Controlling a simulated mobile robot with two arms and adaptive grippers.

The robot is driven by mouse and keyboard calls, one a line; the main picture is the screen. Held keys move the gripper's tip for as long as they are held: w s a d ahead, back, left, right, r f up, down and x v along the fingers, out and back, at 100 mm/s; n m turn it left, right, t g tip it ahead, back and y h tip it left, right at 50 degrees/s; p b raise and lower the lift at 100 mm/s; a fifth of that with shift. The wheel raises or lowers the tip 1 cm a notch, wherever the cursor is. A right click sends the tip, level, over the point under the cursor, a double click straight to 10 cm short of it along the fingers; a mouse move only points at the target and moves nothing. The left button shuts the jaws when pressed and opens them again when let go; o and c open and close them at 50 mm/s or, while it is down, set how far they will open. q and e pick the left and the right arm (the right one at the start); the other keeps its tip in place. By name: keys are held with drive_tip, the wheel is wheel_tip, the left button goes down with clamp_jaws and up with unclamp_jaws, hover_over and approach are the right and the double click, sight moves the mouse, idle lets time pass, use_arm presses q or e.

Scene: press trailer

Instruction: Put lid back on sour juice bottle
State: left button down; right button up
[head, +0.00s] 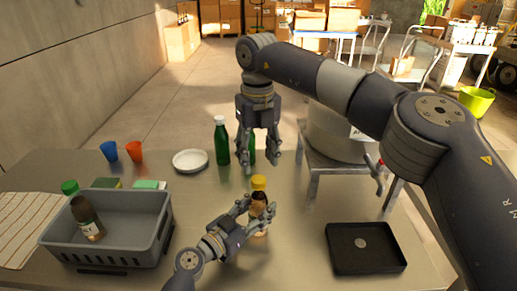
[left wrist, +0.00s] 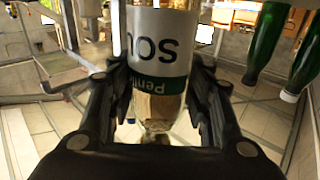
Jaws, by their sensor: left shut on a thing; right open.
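The sour juice bottle (head: 258,226) stands upright on the table, partly hidden by my left gripper (head: 250,207), which is shut around it. In the left wrist view the bottle (left wrist: 160,45) appears upside down with part of its label, between the fingers of my left gripper (left wrist: 160,110). A yellow piece (head: 258,183) shows right above the bottle's dark upper part; I cannot tell whether it is a lid seated there. A small pale disc (head: 360,242) lies in the black tray (head: 340,262). My right gripper (head: 258,163) is open and empty, above and behind the bottle.
Green bottles stand behind, one (head: 221,142) left of my right gripper. A grey crate (head: 125,252) with a brown bottle (head: 87,218) is at left. A white plate (head: 190,160), blue cup (head: 109,151) and orange cup (head: 134,151) are farther back. A large pot (head: 335,130) stands right.

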sight(259, 179)
drive_tip(key=n, duration=0.1)
drive_tip(key=r+n, duration=0.1)
drive_tip(key=n, duration=0.1)
drive_tip(key=shift+n, duration=0.3)
drive_tip(key=n, duration=0.2)
drive_tip(key=r+n, duration=0.1)
drive_tip(key=n, duration=0.2)
drive_tip(key=shift+d+f, duration=0.1)
drive_tip(key=shift+f, duration=3.9)
drive_tip(key=shift+c, duration=0.4)
drive_tip(key=c, duration=1)
